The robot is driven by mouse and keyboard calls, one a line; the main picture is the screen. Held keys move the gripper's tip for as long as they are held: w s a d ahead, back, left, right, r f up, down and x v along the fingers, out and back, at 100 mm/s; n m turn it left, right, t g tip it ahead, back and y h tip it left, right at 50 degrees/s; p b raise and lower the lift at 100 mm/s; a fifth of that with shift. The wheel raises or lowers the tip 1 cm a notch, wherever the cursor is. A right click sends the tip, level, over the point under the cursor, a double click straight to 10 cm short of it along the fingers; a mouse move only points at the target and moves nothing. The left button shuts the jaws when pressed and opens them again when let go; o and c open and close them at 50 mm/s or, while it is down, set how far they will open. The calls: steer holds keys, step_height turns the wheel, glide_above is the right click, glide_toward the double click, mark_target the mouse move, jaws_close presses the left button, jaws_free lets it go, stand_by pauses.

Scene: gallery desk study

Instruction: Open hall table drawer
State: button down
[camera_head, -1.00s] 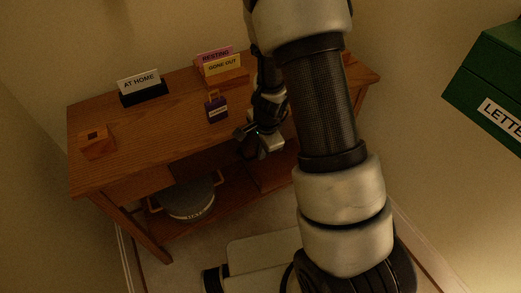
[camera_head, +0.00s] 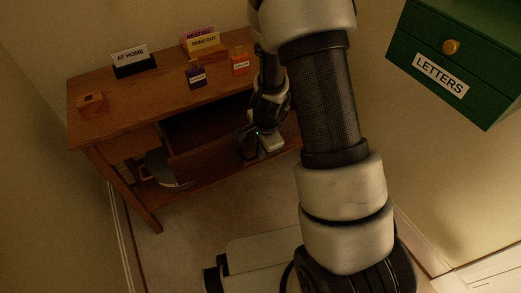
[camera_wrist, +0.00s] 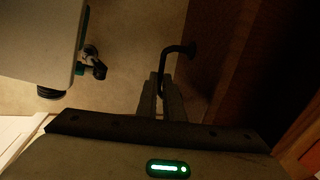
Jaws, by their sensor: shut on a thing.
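The wooden hall table (camera_head: 130,98) stands against the wall in the head view. Its drawer (camera_head: 205,151) is pulled out, with a dark interior showing behind the front board. My gripper (camera_head: 258,150) is at the drawer's front, partly hidden by my arm. In the wrist view my gripper (camera_wrist: 161,92) is shut on the dark curved drawer handle (camera_wrist: 175,50), which stands out from the dark wooden drawer front (camera_wrist: 220,45).
A round basket (camera_head: 165,172) sits below. A green LETTERS cabinet (camera_head: 455,60) is at right.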

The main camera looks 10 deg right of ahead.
steer(key=shift+s, duration=0.4)
steer(key=c, duration=2.2)
jaws_free()
steer(key=shift+d, duration=0.1)
steer(key=s+r+p, duration=0.1)
steer(key=r+p, duration=0.1)
steer(key=r, duration=0.3)
steer(key=s+r+p, duration=0.1)
steer(key=r+p, duration=0.2)
steer(key=r, duration=0.3)
steer(key=s+r+p, duration=0.1)
steer(key=r+p, duration=0.2)
steer(key=r, duration=0.3)
steer(key=shift+s+d+r, duration=0.1)
steer(key=shift+s+d, duration=0.05)
steer(key=shift+d, duration=0.25)
